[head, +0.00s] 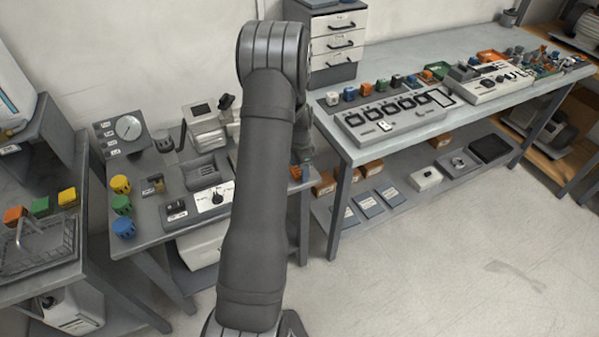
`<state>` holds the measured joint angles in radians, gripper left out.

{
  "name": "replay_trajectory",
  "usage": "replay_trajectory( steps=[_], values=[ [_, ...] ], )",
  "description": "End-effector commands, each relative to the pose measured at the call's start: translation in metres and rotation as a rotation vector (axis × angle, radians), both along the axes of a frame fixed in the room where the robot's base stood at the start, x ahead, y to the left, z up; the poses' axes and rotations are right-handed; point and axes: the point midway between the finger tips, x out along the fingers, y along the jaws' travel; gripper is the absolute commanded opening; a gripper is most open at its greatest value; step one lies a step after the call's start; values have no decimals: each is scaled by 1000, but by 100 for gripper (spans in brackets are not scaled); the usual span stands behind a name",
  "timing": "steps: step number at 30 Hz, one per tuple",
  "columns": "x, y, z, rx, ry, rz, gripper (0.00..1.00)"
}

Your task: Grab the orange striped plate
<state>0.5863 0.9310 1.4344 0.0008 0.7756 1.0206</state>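I cannot make out a plate with orange stripes in the head view. Orange things that show are a small orange tray (491,56) at the back of the long bench, an orange block (366,89) in a row on that bench, and an orange block (14,215) on the left table. A small orange patch (296,172) shows just right of my arm, too small to identify. My arm stands upright across the middle of the view. My gripper is not visible; the arm's far end is mostly hidden behind its near link.
The long bench (440,56) carries grey panels and several small coloured parts. The lower bench at left holds a dial gauge (128,128) and yellow, green and blue knobs. A wire basket (40,246) sits at far left. The floor (470,260) at right is clear.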

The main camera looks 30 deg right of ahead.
Motion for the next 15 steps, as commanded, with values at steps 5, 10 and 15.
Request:
replay_trajectory(
  steps=[5, 10, 15],
  values=[
    [0, 0, 0, 0, 0, 0, 29],
    [0, 0, 1, 0, 0, 0, 23],
    [0, 0, 3, -1, -1, 0, 23]
  ],
)
